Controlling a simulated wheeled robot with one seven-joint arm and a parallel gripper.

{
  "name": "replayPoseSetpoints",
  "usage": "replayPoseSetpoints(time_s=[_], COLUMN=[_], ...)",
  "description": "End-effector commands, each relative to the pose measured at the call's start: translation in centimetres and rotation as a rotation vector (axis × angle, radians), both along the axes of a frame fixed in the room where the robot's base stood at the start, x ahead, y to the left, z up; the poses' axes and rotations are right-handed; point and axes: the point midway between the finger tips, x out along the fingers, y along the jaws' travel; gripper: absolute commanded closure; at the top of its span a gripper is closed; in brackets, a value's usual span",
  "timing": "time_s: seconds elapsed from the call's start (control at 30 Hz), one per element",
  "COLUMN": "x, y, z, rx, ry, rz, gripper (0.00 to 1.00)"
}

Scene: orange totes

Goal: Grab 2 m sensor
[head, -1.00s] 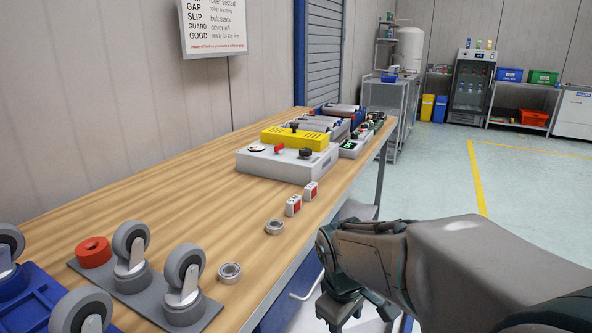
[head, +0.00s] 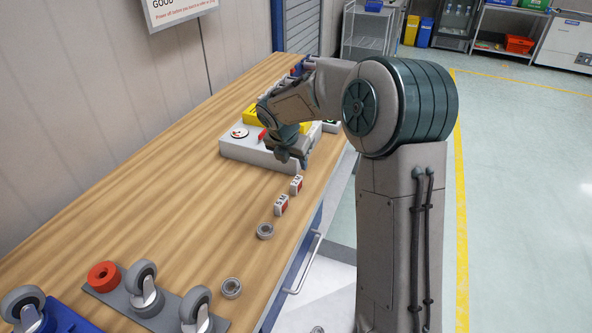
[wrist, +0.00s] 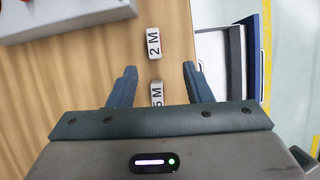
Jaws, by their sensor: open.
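The 2 m sensor (wrist: 153,43) is a small white block marked "2 M" in the wrist view, just beyond my fingertips. In the head view it appears to be the farther of two small white and red blocks (head: 297,185). A similar block marked "5 M" (wrist: 157,93) lies between my fingers in the wrist view, partly hidden by my gripper's body. My gripper (wrist: 160,70) is open and empty above the table. In the head view my gripper (head: 290,158) points down near the grey box, apart from the blocks.
A grey control box (head: 262,155) with yellow parts stands behind the blocks, partly hidden by my arm. Metal rings (head: 265,231), casters (head: 144,287) and a red ring (head: 103,276) lie nearer. The wooden table (head: 150,190) is clear at left. An open drawer (wrist: 220,60) is at right.

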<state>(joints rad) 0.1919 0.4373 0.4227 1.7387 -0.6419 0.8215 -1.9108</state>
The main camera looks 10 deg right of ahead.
Motion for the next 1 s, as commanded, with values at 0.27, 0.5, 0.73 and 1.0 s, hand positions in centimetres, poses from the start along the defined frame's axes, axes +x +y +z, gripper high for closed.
replayPoseSetpoints(time_s=[0.27, 0.5, 0.73, 1.0], x=[1.4, 2.7, 3.2, 4.6], y=[-0.6, -1.6, -1.9, -2.3], z=[-3.4, -7.0, -8.4, -11.6], rx=[-0.007, -0.007, -0.006, -0.007], ry=[0.008, 0.005, 0.004, 0.005], rz=[0.028, 0.026, 0.023, 0.023], gripper=[0.55, 0.55, 0.55, 0.55])
